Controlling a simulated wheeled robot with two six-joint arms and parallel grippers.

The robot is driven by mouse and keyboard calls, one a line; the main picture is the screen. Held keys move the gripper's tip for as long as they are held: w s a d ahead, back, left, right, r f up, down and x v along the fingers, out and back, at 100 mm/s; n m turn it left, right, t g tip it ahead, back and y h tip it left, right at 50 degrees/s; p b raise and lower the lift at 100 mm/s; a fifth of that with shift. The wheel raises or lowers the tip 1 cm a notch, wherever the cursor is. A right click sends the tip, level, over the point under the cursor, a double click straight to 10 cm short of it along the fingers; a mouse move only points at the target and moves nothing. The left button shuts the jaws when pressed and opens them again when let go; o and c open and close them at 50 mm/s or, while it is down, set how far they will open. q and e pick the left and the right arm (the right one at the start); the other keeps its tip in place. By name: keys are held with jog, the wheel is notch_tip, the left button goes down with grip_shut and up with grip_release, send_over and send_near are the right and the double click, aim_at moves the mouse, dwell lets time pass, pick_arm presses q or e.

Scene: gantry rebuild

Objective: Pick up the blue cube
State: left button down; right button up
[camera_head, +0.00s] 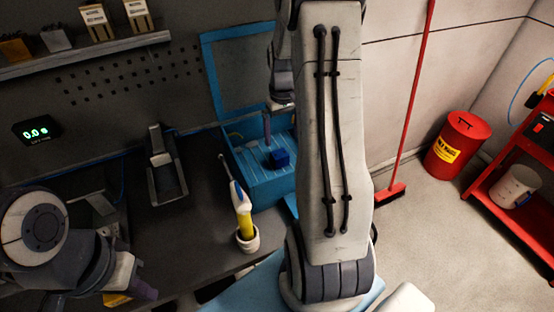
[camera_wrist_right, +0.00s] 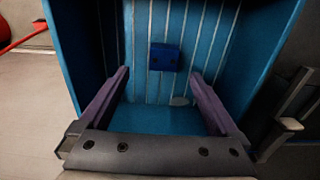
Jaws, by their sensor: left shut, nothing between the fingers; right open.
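The blue cube (camera_head: 280,158) sits on the ribbed floor of an open light-blue box (camera_head: 262,188). In the right wrist view the cube (camera_wrist_right: 165,57) shows beyond the fingertips, roughly centred between them. My right gripper (camera_wrist_right: 159,76) is open and empty, its two purple fingers pointing into the box (camera_wrist_right: 160,120) and apart from the cube. In the head view my right arm covers part of the box, and only a bit of the right gripper (camera_head: 267,125) shows above the cube. My left gripper (camera_head: 143,291) is shut and empty at the lower left, away from the box.
A white cup (camera_head: 248,240) holding a yellow-handled tool stands in front of the box on the dark bench (camera_head: 190,240). A dark stand (camera_head: 165,170) is to its left. A red bin (camera_head: 457,145) and red cart (camera_head: 510,210) stand at the right.

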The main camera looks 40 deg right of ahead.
aim_at(280, 153)
notch_tip(280, 153, down, 3)
jog(key=shift+f, duration=0.15)
jog(key=shift+a+f+p, duration=0.15)
jog(key=shift+f+p, duration=0.4)
jog(key=shift+p, duration=0.05)
jog(key=f, duration=0.1)
jog(key=f+p, duration=0.1)
jog(key=f, duration=0.1)
jog(key=shift+w+a+f, duration=0.1)
jog(key=shift+a+f, duration=0.1)
jog(key=shift+f, duration=0.5)
jog(key=shift+c, duration=0.3)
grip_shut()
